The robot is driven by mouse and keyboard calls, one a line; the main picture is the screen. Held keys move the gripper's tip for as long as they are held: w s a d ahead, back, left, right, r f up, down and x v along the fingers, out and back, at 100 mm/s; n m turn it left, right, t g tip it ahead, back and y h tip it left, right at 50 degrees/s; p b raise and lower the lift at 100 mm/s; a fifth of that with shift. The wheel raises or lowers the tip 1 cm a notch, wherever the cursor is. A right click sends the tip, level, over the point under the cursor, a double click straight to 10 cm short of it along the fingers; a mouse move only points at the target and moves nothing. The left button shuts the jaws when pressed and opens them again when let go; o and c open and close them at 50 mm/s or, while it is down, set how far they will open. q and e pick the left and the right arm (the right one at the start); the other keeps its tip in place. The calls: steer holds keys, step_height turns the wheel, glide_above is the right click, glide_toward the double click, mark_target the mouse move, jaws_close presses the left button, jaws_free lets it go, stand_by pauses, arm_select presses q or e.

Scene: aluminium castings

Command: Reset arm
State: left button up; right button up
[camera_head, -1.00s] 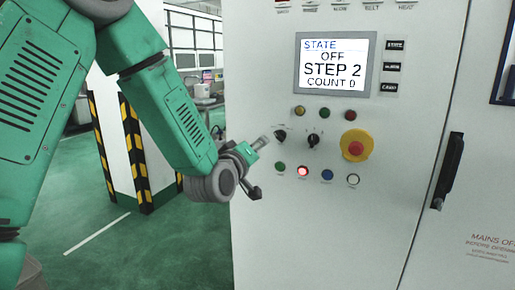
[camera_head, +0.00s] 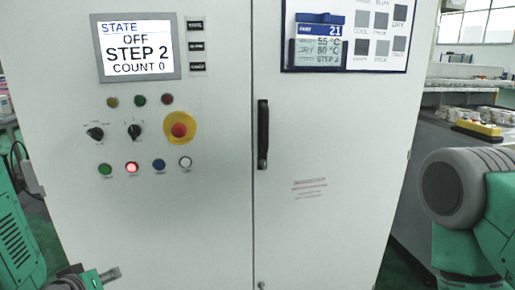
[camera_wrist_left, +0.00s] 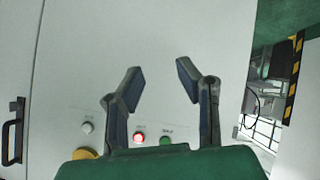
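My left arm hangs at the left edge of the head view. Its gripper (camera_head: 108,274) shows only partly at the bottom left, below the panel's buttons. In the left wrist view the left gripper (camera_wrist_left: 159,76) is open, with nothing between its fingers, facing the pale cabinet front. My right arm (camera_head: 470,205) shows at the right edge of the head view; its gripper is out of view. The control cabinet (camera_head: 215,230) carries a screen (camera_head: 136,48) reading STATE OFF, STEP 2, COUNT 0. A red button (camera_head: 131,167) is lit.
The panel has an emergency stop (camera_head: 179,128), two dark knobs and several buttons. A black door handle (camera_head: 263,135) stands out right of the panel. A framed board (camera_head: 347,36) hangs at the upper right. Benches with parts stand behind at the right.

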arm_select(q)
steer(key=s+d+f+m+g+b, duration=0.2)
steer(key=s+f+g, duration=0.3)
steer(key=s+f, duration=0.6)
steer(key=s+d+f+m+g+h+b, duration=0.1)
steer(key=s+d+f+m+g, duration=0.3)
steer(key=s+f, duration=0.8)
steer(key=s+g+b, duration=0.1)
steer(key=s, duration=0.4)
steer(key=shift+s+f+m, duration=0.25)
steer(key=shift+f+m, duration=0.05)
steer(key=shift+w+d, duration=0.1)
steer(key=shift+w, duration=0.05)
